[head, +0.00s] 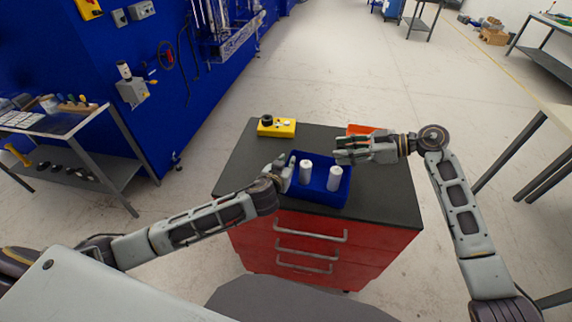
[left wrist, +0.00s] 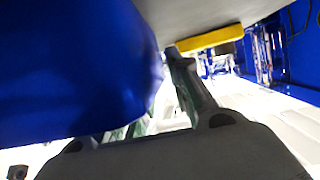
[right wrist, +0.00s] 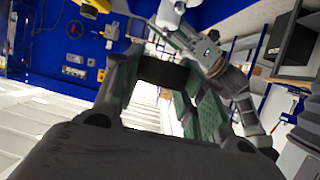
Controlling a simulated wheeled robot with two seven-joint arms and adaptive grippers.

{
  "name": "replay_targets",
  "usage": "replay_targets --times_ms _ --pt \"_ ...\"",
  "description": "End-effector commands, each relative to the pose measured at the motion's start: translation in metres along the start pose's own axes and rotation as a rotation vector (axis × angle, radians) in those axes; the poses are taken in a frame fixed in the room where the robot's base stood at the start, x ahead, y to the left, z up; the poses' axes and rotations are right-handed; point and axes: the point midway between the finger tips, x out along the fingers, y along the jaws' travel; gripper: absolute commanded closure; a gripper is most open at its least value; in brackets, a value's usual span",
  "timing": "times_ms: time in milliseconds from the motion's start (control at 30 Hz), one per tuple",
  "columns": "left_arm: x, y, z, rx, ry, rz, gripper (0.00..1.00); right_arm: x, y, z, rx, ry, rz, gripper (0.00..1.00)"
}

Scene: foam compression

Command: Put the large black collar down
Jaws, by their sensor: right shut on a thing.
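My right gripper (head: 340,153) is above the right back part of the blue bin (head: 335,202). It is shut on the large black collar (right wrist: 162,73), a dark band between its green-padded fingertips in the right wrist view. In the head view the collar is hard to make out. Two white cylinders, a left one (head: 306,172) and a right one (head: 334,180), stand upright in the bin. My left gripper (head: 284,172) is at the bin's left wall; in the left wrist view the blue bin (left wrist: 70,60) hides part of its fingers, so its opening is unclear.
The bin stands on the black top (head: 385,205) of a red drawer cabinet (head: 310,250). A yellow control box (head: 276,127) sits at the back left of the top. An orange object (head: 362,129) lies behind my right gripper. The top's right front is clear.

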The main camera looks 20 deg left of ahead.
Motion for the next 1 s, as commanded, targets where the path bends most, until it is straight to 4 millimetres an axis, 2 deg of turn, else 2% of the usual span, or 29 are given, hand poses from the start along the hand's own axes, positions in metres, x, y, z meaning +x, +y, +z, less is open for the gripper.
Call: replay_targets --times_ms 33,133,533,1000 --pt "0.0 0.0 0.0 0.0 0.0 0.0 0.89 0.0 0.0 0.0 0.0 0.0 0.0 0.82" --pt "0.0 0.0 0.0 0.0 0.0 0.0 1.0 0.0 0.0 0.0 0.0 0.0 0.0 0.82" --pt "0.0 0.0 0.0 0.0 0.0 0.0 1.0 -0.003 0.001 -0.005 0.002 -0.003 0.011 0.82" --pt "0.0 0.0 0.0 0.0 0.0 0.0 1.0 -0.023 -0.001 -0.051 0.046 -0.005 0.117 0.82"
